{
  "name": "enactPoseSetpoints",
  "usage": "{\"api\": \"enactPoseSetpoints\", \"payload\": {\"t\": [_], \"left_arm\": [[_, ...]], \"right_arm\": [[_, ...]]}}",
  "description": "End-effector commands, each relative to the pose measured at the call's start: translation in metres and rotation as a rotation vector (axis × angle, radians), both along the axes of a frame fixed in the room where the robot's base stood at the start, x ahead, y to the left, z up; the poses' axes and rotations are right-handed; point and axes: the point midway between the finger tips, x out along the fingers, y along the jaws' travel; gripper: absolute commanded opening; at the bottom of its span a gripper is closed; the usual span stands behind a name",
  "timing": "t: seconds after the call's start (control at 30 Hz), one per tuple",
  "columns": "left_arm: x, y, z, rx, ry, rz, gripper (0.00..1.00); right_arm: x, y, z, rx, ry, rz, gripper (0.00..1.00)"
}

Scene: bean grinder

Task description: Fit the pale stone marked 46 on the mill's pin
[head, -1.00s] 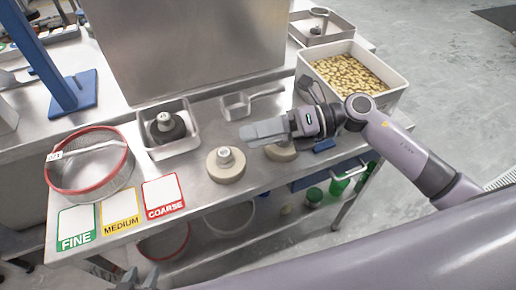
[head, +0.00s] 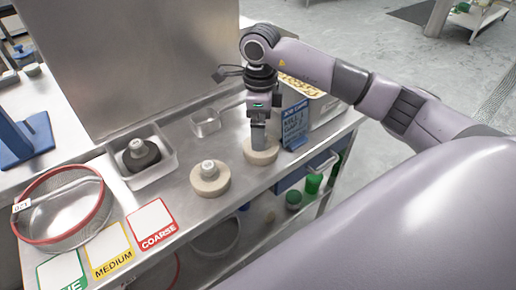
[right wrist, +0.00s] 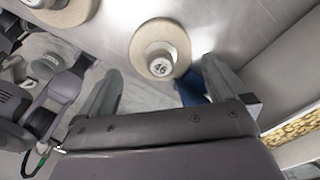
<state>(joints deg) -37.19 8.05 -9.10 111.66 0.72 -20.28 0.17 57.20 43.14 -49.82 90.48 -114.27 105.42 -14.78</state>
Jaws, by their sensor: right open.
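The pale stone marked 46 (right wrist: 160,52) is a thick round disc with a light knob; its number shows on the knob in the right wrist view. In the head view this stone (head: 266,157) lies on the steel bench, partly hidden by my right gripper (head: 258,146). In the right wrist view my right gripper (right wrist: 160,88) is open, its fingers apart on either side of the knob, which it does not grip. A second pale stone (head: 209,184) with a light knob sits to the left. I cannot make out the mill's pin. My left gripper is out of view.
A red-rimmed sieve (head: 70,222) and FINE, MEDIUM and COARSE cards (head: 150,222) are at the left. A blue job card (head: 297,122) stands close right of the stone, before a bean bin (head: 325,103).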

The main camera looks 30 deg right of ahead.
Motion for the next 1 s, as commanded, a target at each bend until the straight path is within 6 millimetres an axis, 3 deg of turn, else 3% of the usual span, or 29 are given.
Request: {"api": "enactPoseSetpoints", "payload": {"t": [0.4,0.67,0.87,1.0], "left_arm": [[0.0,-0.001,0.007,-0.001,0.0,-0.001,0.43],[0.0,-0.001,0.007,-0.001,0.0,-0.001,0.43],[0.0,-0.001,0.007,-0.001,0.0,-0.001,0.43],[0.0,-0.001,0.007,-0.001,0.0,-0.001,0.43]], "right_arm": [[-0.001,-0.002,-0.053,0.004,0.002,0.001,1.0],[-0.001,-0.002,-0.056,0.005,0.0,0.002,1.0],[-0.001,-0.002,-0.055,0.005,0.0,0.002,0.4],[0.0,-0.002,-0.054,0.006,-0.004,0.001,0.4]]}}
